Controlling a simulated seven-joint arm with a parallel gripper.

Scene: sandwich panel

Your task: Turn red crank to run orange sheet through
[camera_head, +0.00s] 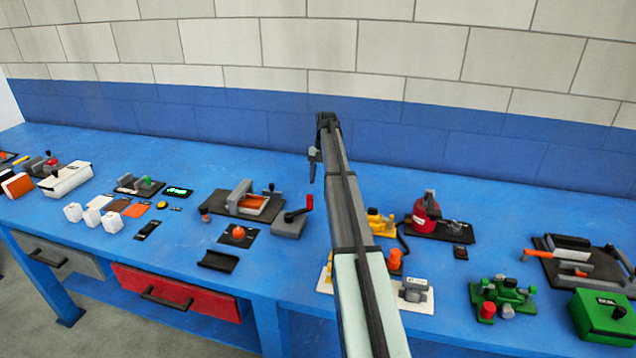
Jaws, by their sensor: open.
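The red crank (308,204) stands up at the end of a dark arm on a grey block (287,228), left of my arm. Beside it, to the left, a dark base plate (220,209) carries grey bars. An orange sheet (253,203) lies flat between the bars, partly hidden by them. My gripper (313,170) is at the far end of my arm, pointing down, above and behind the red crank and apart from it. It is open and holds nothing that I can see. Its fingers are small in this view.
A dark pad with an orange knob (238,233) and a black tray (218,262) lie in front. A red bottle-like device (427,212) and yellow parts (380,222) stand right of my arm. The blue table (200,165) is clear toward the wall. My arm hides part of the middle.

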